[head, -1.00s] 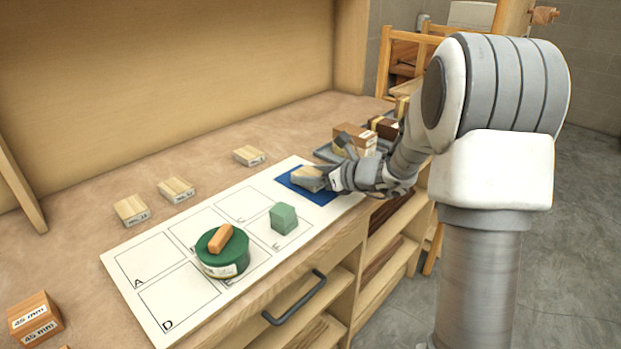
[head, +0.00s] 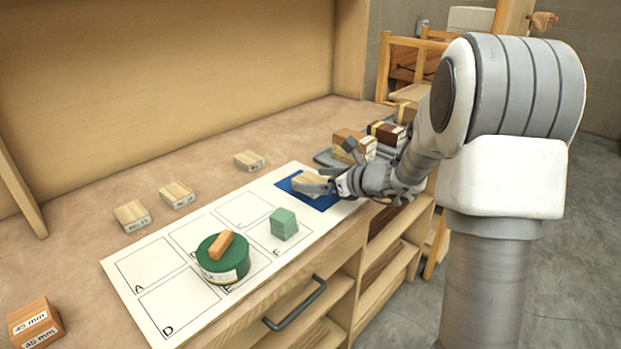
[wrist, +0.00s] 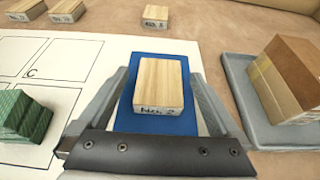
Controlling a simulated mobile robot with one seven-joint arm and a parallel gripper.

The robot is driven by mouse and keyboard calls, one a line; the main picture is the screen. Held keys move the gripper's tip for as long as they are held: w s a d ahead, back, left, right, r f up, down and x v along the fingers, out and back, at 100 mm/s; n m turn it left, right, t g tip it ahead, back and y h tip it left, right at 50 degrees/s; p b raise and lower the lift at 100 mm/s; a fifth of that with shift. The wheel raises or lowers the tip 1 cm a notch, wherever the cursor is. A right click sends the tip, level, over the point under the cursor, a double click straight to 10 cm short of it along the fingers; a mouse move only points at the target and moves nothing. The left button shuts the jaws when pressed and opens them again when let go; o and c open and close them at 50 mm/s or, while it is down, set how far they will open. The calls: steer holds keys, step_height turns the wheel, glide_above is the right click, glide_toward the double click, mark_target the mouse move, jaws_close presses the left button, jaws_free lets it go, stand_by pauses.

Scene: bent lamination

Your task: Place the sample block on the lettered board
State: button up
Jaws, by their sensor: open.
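The sample block, a pale wood block marked "No. 2" (wrist: 158,83), lies on a blue patch (wrist: 180,125) at the right end of the white lettered board (head: 140,262). It also shows in the head view (head: 310,184). My gripper (wrist: 155,90) is open, with one finger on each side of the block; whether they touch it I cannot tell. The board has outlined cells with letters such as A, C and D. A green round tin (head: 222,262) with an orange piece (head: 221,244) on top covers other cells.
Several pale wood blocks (head: 177,194) lie behind the board. A grey tray (wrist: 240,95) with brown blocks (wrist: 287,80) stands right of the blue patch. A "45 mm" block (head: 35,322) sits at front left. Cells A and D are bare.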

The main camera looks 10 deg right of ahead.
steer(key=p+v, duration=0.2)
steer(key=v, duration=0.8)
steer(key=shift+s+d, duration=0.1)
steer(key=shift+s, duration=0.05)
steer(key=s+a+n, duration=0.1)
steer(key=s+a+r+n+g, duration=0.1)
steer(key=a+n, duration=0.1)
steer(key=s+a+r+n+g+y, duration=0.1)
steer(key=s+a, duration=0.1)
steer(key=shift+s+a+n, duration=0.1)
steer(key=shift+a+n, duration=0.15)
steer(key=shift+n, duration=0.15)
steer(key=s+a+r+n+g+h, duration=0.1)
steer(key=s+a+n+g+h, duration=0.15)
steer(key=s+n, duration=0.7)
steer(key=s+a+r+n+g+h, duration=0.1)
steer(key=s+a+n+g+h, duration=0.15)
steer(key=s+n, duration=0.7)
steer(key=s+d+r+n+t+h, duration=0.2)
steer(key=s+d+n+h, duration=0.2)
steer(key=n, duration=0.1)
step_height(320, 180, up, 14)
steer(key=p, duration=1.5)
steer(key=shift+w, duration=0.2)
